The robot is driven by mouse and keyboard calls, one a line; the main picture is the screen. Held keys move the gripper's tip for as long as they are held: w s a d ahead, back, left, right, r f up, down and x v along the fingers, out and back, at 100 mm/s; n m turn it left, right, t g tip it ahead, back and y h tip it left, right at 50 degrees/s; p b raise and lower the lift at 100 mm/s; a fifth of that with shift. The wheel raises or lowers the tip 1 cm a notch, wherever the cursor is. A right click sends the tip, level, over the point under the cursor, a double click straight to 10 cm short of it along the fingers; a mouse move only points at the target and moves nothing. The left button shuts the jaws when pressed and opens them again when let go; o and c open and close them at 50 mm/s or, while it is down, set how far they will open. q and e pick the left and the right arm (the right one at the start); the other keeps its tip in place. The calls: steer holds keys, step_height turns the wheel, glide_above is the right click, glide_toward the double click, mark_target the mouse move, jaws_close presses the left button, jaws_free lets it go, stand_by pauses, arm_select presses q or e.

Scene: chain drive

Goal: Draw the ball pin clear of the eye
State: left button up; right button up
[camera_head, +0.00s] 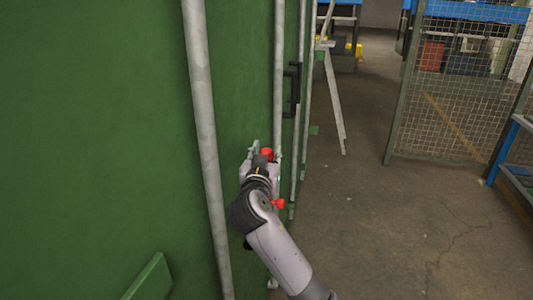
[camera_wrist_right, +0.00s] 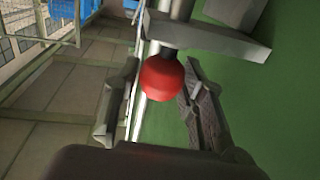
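The ball pin's red ball (camera_wrist_right: 161,78) shows in the right wrist view, with a dark shank running from it into a grey bracket (camera_wrist_right: 215,40). The eye itself I cannot make out. My right gripper (camera_wrist_right: 158,100) is open, one finger on each side of the ball. A gap shows on the left; the ball looks close to the right finger, and contact is unclear. In the head view the right gripper (camera_head: 260,164) is at the green panel's edge, by the red ball (camera_head: 267,153). My left gripper is not in view.
A second red knob (camera_head: 278,203) sits just below the gripper. Grey vertical bars (camera_head: 205,120) and a black handle (camera_head: 292,90) are on the green panel (camera_head: 90,120). A mesh fence (camera_head: 455,90) stands at the right. The concrete floor (camera_head: 400,220) between is clear.

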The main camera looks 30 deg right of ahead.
jaws_close()
step_height(320, 180, up, 15)
steer(key=p, duration=0.8)
stand_by(2.0)
